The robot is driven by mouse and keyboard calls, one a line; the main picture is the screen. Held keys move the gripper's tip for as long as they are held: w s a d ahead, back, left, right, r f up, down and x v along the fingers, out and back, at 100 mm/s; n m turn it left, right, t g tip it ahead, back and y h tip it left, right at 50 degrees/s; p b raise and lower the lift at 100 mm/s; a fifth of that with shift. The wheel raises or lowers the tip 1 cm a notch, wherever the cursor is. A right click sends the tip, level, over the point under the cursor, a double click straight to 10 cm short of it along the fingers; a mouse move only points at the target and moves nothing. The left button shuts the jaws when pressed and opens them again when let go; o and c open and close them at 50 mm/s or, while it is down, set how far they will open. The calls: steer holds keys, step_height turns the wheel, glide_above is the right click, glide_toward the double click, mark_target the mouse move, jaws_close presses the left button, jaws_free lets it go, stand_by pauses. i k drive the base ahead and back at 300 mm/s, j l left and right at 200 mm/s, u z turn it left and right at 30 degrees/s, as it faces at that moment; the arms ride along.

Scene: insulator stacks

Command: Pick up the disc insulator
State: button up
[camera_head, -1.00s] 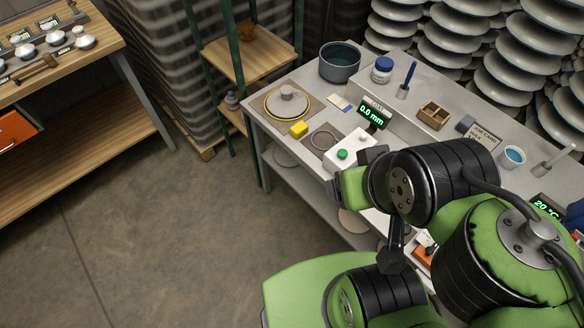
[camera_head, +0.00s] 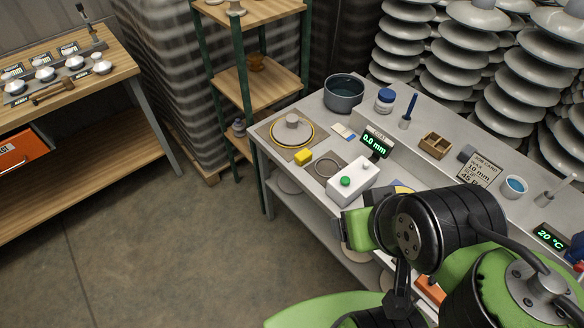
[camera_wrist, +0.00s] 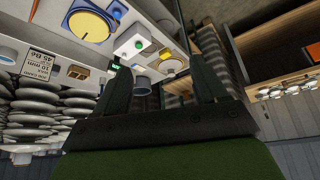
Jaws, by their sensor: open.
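In the head view my arm hides the gripper, over the bench's front part and well away from the insulator.
A yellow block (camera_head: 304,158), a ring (camera_head: 327,166) and a white box with a green button (camera_head: 350,182) lie near the insulator. A dark pot (camera_head: 343,93) stands behind. A shelf rack (camera_head: 262,88) adjoins the bench's left end. Open floor (camera_head: 170,250) lies left.

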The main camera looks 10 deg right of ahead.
mark_target(292, 130)
steer(key=i+u, duration=0.65)
steer(key=u, duration=0.15)
steer(key=i+l+u, duration=0.25)
steer(key=u, duration=0.15)
steer(key=i, duration=0.1)
